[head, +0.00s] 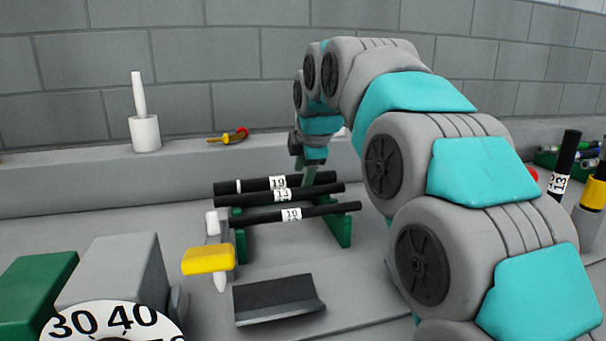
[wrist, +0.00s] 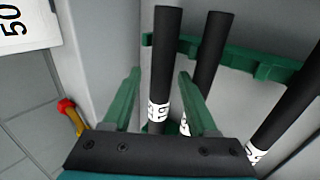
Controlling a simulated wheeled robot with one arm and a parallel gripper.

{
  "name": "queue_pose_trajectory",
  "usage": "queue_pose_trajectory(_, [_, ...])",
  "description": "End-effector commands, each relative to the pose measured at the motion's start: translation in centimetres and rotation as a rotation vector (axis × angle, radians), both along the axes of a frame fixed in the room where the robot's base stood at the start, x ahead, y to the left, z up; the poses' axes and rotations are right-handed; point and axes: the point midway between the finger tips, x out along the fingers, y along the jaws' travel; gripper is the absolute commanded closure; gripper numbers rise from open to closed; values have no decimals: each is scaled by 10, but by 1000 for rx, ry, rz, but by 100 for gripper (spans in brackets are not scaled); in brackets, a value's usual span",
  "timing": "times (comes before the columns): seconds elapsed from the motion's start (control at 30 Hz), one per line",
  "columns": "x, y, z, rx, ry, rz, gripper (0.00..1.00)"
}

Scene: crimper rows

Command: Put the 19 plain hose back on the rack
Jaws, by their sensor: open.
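The black 19 hose (head: 255,184) with a white label lies across the back of the green rack (head: 337,226) in the head view. Two more black hoses, labelled 13 (head: 255,199) and 10 (head: 325,211), lie in front of it. My gripper (head: 305,176) is at the back hose, near its label. In the wrist view, the open green fingers of my gripper (wrist: 159,76) stand on either side of the leftmost hose (wrist: 166,50), which appears to be the 19 hose. I cannot tell whether they touch it.
A yellow-handled tool (head: 208,261) and a dark tray (head: 278,298) are in front of the rack. A white peg on a base (head: 145,133) and a small red-and-yellow item (head: 230,136) are on the back ledge. Upright black hose 13 (head: 563,165) is at right.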

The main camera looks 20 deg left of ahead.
Motion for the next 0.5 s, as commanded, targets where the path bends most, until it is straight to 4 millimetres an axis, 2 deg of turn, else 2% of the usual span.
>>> queue_pose_trajectory(0.3, [-1, -1, -3, -5, 9, 0, 30])
queue_pose_trajectory(0.5, [-8, -5, 11, -3, 4, -1, 30])
